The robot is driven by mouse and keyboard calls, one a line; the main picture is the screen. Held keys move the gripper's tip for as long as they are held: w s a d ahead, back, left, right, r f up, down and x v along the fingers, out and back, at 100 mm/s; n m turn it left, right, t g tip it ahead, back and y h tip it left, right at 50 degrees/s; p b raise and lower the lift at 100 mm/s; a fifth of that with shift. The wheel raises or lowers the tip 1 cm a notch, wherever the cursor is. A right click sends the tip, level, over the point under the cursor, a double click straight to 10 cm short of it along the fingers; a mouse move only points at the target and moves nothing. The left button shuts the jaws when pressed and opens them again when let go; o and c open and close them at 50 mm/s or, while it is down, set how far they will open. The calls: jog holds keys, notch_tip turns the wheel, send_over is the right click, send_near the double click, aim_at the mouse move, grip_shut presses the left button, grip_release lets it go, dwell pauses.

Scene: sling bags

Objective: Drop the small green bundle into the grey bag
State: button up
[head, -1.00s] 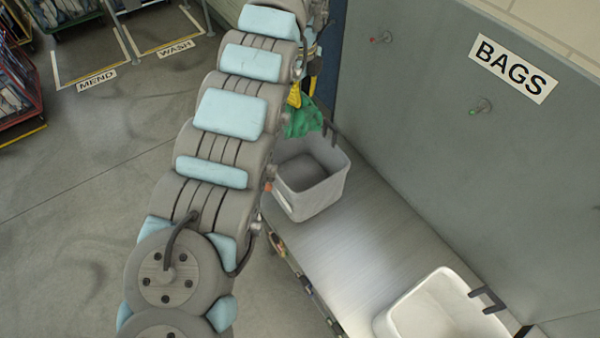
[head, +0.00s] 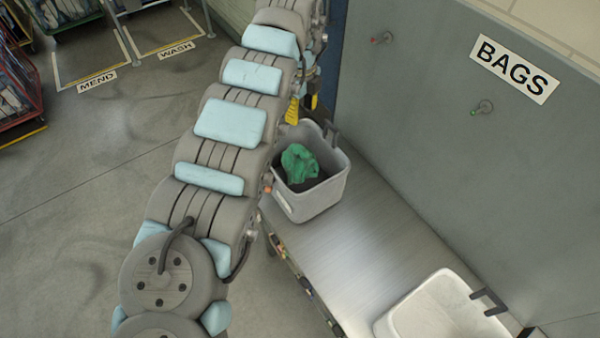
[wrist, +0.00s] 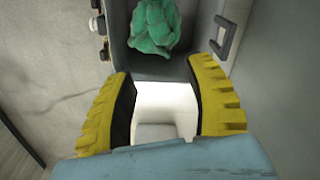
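The small green bundle (head: 299,163) is in the opening of the grey bag (head: 312,204), apart from my gripper; whether it touches the bottom I cannot tell. My gripper (head: 301,105) is above the bag's far side, partly hidden behind my arm. In the wrist view the yellow fingers (wrist: 165,98) are spread with nothing between them, and the green bundle (wrist: 155,27) shows beyond them inside the grey bag (wrist: 128,58).
A white bin (head: 436,306) stands at the near end of the metal bench (head: 350,240). The bench between the two is clear. A grey wall panel with a BAGS sign (head: 514,70) and pegs rises along the right.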

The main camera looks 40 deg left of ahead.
notch_tip(320, 180, up, 12)
dwell(0.8)
dwell(0.4)
jog(key=shift+w, duration=0.1)
